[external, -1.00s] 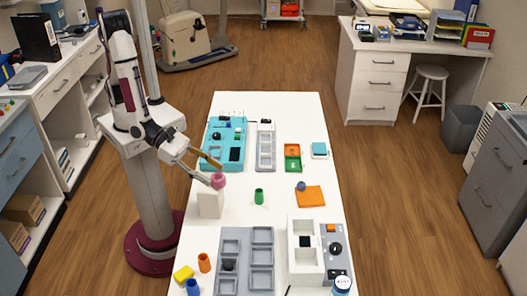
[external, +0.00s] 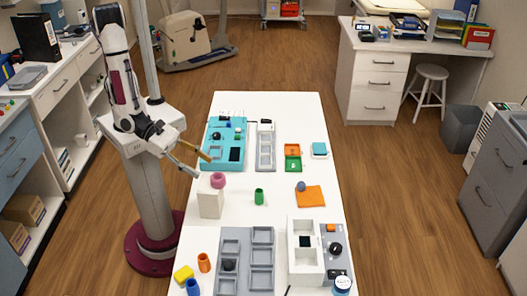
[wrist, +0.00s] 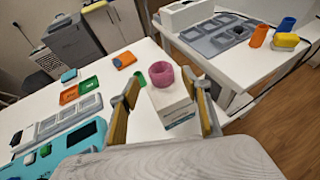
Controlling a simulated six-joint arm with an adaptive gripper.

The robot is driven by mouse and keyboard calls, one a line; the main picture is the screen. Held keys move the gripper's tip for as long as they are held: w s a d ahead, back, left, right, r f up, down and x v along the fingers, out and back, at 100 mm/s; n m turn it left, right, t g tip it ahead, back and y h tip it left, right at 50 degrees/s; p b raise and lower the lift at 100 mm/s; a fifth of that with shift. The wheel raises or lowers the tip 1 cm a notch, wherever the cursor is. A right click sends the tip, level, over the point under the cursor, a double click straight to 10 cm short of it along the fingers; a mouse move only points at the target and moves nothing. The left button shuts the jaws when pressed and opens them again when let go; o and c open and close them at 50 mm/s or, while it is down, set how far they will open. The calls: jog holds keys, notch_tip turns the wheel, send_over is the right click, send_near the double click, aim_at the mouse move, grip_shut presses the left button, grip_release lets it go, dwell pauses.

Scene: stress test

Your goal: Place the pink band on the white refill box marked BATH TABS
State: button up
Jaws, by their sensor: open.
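The pink band (external: 218,180) sits on top of the white box (external: 210,203) near the table's left edge. In the wrist view the band (wrist: 161,74) rests on the top face of the box (wrist: 172,105), toward its far end. Print shows on the box's side but is too small to read. My gripper (external: 203,167) is open and empty, behind and slightly left of the band in the external view, apart from it. In the wrist view its two fingers stand wide on either side of the box and band.
A green cup (external: 259,196) stands right of the box. A teal case (external: 210,159) lies behind it, and a grey compartment tray (external: 233,235) in front. Orange (external: 204,262) and blue (external: 192,287) cups and a yellow block (external: 183,274) are at the front left. Bare table surrounds the green cup.

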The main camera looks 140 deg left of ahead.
jog(key=shift+s+a+r, duration=0.1)
jog(key=shift+a+r, duration=0.25)
jog(key=shift+a, duration=0.05)
jog(key=s+a+r+n+g+y, duration=0.5)
jog(key=s+a+r+n, duration=0.4)
jog(key=s+a+n, duration=0.35)
jog(key=s+a+n+g+h, duration=0.2)
jog(key=s+n+g, duration=0.2)
jog(key=s+n, duration=0.65)
jog(key=s+d+r+n+t+h, duration=0.2)
jog(key=s+d+n+h, duration=0.6)
jog(key=d, duration=0.5)
jog(key=shift+s+d+r, duration=0.3)
jog(key=shift+d+r, duration=0.05)
jog(key=shift+r, duration=0.2)
jog(key=shift+o, duration=0.4)
